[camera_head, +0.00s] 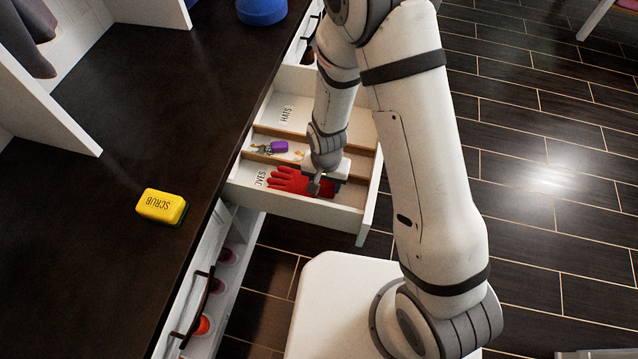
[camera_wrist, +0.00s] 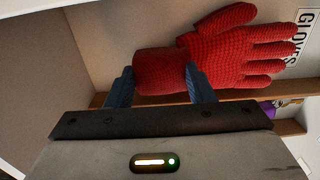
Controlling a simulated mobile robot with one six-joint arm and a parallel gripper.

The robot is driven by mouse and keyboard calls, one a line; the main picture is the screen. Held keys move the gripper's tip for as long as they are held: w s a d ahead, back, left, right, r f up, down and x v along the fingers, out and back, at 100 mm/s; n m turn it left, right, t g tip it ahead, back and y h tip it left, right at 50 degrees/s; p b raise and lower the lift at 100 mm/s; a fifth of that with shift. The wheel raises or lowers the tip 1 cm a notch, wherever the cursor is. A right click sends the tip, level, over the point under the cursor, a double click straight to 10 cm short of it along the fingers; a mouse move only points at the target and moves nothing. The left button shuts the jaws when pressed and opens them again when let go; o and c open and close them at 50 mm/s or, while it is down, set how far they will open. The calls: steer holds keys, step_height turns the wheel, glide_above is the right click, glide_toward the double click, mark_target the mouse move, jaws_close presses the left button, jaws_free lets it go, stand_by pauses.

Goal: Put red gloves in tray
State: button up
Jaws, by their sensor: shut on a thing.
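The red gloves (camera_head: 290,181) lie in the front compartment of an open white drawer, the one labelled as gloves. In the wrist view the red gloves (camera_wrist: 225,50) show with their fingers pointing right, toward the label. My gripper (camera_head: 318,184) reaches down into that compartment. In the wrist view my gripper (camera_wrist: 160,85) has its two blue fingers on either side of the cuff and is shut on it. The underside of the gloves is hidden. I see no separate tray that I can tell apart from the drawer.
The open drawer (camera_head: 348,222) has wooden dividers. Its middle compartment holds keys with a purple tag (camera_head: 279,147); the back one is labelled HATS. A yellow scrub sponge (camera_head: 161,206) lies on the dark countertop (camera_head: 90,250), which has much free room. A blue object (camera_head: 262,10) stands farther back.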

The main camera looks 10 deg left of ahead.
steer(key=shift+f, duration=0.4)
steer(key=shift+r, duration=0.1)
steer(key=o, duration=1)
